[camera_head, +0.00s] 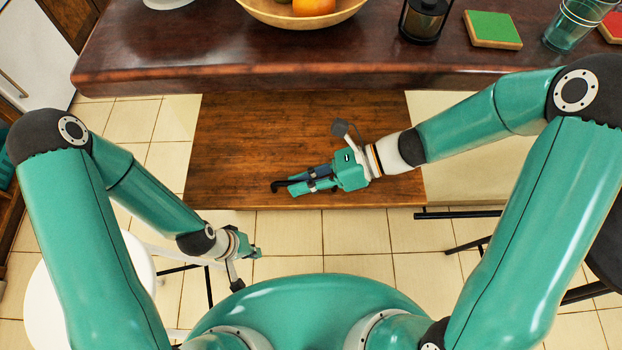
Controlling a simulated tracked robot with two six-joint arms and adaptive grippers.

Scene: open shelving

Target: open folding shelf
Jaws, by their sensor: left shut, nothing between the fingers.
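The folding shelf (240,150) is a brown wooden board below the front edge of the dark counter. Its surface faces up toward me, and part of it is hidden by my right gripper. My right gripper (286,186) is over the middle of the board near its front edge, pointing left. A small dark hooked piece shows at its fingertips. I cannot tell whether it touches the board or whether its fingers are open. My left gripper (258,253) is shut and empty, lower left of the board and apart from it, above the tiled floor.
The dark counter (150,62) runs across the top. On it are a fruit bowl (262,17), a dark jar (424,19), a green coaster (492,29) and a glass (575,22). A white stool (45,290) stands at lower left and a dark stool (607,245) at right. Tiled floor shows around.

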